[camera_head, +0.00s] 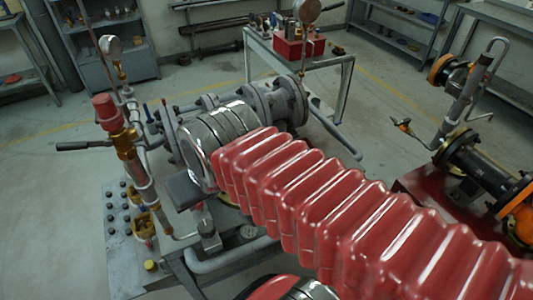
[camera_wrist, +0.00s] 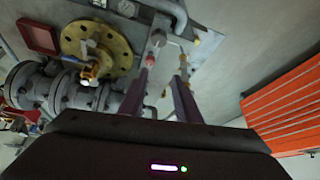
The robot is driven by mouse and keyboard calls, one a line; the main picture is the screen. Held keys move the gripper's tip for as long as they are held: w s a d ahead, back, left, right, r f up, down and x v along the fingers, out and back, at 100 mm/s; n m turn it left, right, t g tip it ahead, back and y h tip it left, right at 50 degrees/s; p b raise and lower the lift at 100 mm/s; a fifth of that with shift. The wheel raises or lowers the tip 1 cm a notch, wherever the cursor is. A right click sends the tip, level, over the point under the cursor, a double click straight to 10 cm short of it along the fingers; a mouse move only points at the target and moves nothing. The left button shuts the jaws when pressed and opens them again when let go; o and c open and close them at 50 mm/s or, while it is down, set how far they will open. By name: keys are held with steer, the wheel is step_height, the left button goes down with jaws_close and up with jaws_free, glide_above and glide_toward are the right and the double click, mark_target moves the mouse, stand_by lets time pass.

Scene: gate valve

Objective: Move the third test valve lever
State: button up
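The grey flanged valve assembly (camera_head: 270,103) stands on a bench in the middle of the head view and also shows at left in the wrist view (camera_wrist: 60,95). A dark lever (camera_head: 85,145) sticks out to its left, and a grey bar (camera_head: 340,132) to its right. I cannot tell which part is the third test valve lever. My gripper (camera_wrist: 164,65) has two purple-grey fingers apart, pointing toward thin pipework with small fittings (camera_wrist: 157,40). Nothing clearly sits between the fingers, and contact is unclear. In the head view the fingers are hidden or too small to make out.
A red-topped brass fitting (camera_head: 122,135) and a gauge (camera_head: 110,46) rise at left. A yellow flange (camera_wrist: 95,48) is beyond my fingers. A table with a red toolbox (camera_head: 298,48) stands behind. Black and orange pipework (camera_head: 480,160) is at right. Open floor lies between.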

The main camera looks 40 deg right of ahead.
steer(key=w+d+m+g, duration=0.1)
steer(key=w+d+m, duration=0.2)
steer(key=d+m, duration=0.7)
steer(key=w+d+m+g, duration=0.2)
steer(key=d+m, duration=0.8)
steer(key=d, duration=0.5)
steer(key=shift+w+r+h, duration=0.3)
steer(key=shift+w+r, duration=0.1)
steer(key=shift+w, duration=0.4)
steer(key=shift+d, duration=0.1)
steer(key=x, duration=1.4)
steer(key=shift+s, duration=0.15)
steer(key=shift+c, duration=0.5)
steer(key=shift+r, duration=0.1)
jaws_close()
